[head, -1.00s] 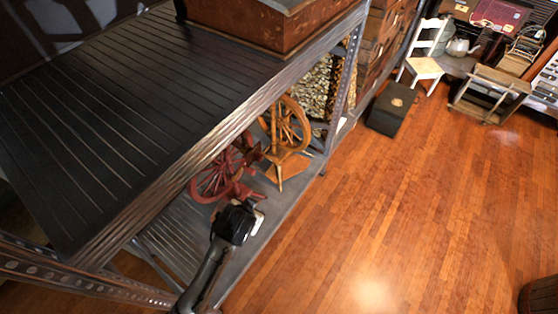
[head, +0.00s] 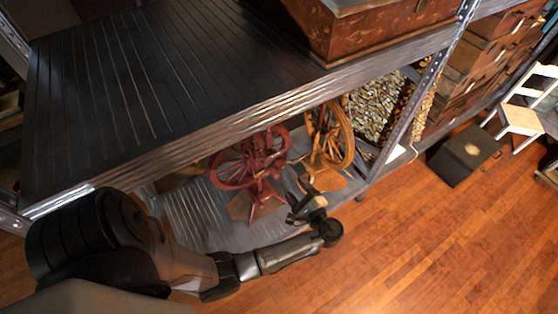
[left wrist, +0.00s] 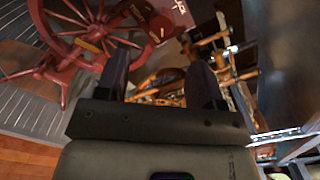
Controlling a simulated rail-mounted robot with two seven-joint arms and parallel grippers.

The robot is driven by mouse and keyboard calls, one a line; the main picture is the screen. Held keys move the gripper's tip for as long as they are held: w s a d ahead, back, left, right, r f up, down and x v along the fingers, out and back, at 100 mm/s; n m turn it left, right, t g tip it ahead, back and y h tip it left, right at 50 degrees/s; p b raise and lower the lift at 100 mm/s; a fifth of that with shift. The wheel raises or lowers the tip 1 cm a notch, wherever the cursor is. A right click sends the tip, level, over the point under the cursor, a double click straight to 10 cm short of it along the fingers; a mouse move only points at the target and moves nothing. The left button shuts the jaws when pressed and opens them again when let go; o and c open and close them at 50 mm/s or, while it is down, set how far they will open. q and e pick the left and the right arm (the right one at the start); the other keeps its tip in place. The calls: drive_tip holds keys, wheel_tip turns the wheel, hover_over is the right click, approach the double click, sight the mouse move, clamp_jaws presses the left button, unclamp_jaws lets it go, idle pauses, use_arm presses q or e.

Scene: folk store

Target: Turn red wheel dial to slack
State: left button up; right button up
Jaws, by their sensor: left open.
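The red spinning wheel (head: 262,160) stands on the lower grey shelf, with its large spoked wheel and legs visible. In the left wrist view the red wheel (left wrist: 92,38) fills the upper left, with darker red parts beside it at the top middle. My left gripper (head: 298,208) is open and empty, just in front and to the right of the red spinning wheel. In the left wrist view the two dark fingers (left wrist: 160,72) are apart with nothing between them. My right gripper is not in view.
A yellow-brown spinning wheel (head: 328,140) stands close on the right. The dark slatted upper shelf (head: 150,80) overhangs both wheels. A perforated metal post (head: 415,95) stands to the right. Wooden floor (head: 430,230) in front is clear, with a dark box (head: 465,153) beyond.

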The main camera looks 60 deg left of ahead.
sight(277, 161)
use_arm(q)
drive_tip(key=a, duration=1.2)
drive_tip(key=shift+s+r+p, duration=0.1)
drive_tip(key=shift+s+p, duration=0.1)
drive_tip(key=shift+p, duration=0.15)
drive_tip(key=shift+a, duration=0.55)
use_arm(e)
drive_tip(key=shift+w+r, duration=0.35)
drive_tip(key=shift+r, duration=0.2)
use_arm(q)
drive_tip(key=shift+c, duration=0.4)
drive_tip(key=c, duration=0.8)
drive_tip(key=shift+c, duration=0.2)
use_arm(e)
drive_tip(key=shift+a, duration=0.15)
use_arm(q)
drive_tip(key=shift+n, duration=0.3)
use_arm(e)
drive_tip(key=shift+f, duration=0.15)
